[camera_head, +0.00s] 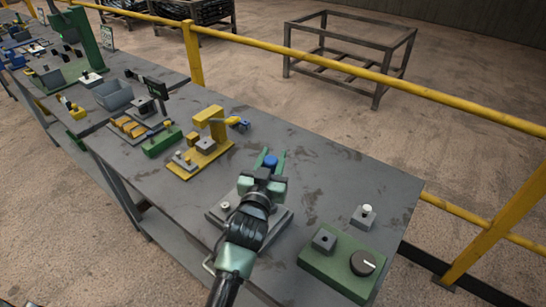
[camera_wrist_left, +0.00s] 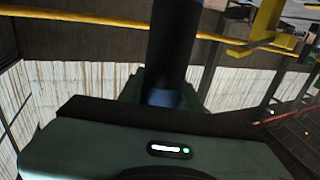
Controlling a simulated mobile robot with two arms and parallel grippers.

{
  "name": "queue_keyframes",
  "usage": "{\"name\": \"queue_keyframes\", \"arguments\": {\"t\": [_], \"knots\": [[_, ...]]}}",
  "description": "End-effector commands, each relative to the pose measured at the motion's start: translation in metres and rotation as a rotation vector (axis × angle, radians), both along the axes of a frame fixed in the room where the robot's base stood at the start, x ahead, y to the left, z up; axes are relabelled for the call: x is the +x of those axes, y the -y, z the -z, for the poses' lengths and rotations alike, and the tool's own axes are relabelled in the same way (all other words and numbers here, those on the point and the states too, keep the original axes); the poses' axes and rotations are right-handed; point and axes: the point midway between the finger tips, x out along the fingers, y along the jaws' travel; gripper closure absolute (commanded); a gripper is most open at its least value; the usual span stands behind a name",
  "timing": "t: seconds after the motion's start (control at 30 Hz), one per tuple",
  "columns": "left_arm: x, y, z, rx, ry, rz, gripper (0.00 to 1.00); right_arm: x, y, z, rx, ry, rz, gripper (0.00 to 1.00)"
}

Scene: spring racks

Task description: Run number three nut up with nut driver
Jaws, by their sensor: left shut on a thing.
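My left gripper (camera_head: 269,160) is above the bench, its two green fingers shut on a blue-topped tool, the nut driver (camera_head: 270,162). In the left wrist view the nut driver (camera_wrist_left: 173,45) is a thick dark cylinder with a blue band near the gripper body. A grey plate (camera_head: 217,216) lies on the bench below the gripper, partly hidden by my arm. A small light stud or nut (camera_head: 225,205) shows on its left part. The driver's lower end and any nut under it are hidden. I cannot tell which nut is number three. My right gripper is not in view.
A yellow fixture (camera_head: 209,130) stands left of the gripper. A yellow rail (camera_head: 370,72) runs behind the bench (camera_head: 330,165).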

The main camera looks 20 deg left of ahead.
Motion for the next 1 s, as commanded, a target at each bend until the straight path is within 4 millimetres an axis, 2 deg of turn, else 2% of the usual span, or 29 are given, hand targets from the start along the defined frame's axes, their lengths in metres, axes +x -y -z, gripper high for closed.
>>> {"name": "queue_keyframes", "arguments": {"t": [1.0], "knots": [[-0.0004, 0.0001, 0.0079, -0.001, -0.008, 0.000, 1.00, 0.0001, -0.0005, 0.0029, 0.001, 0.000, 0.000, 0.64]]}}
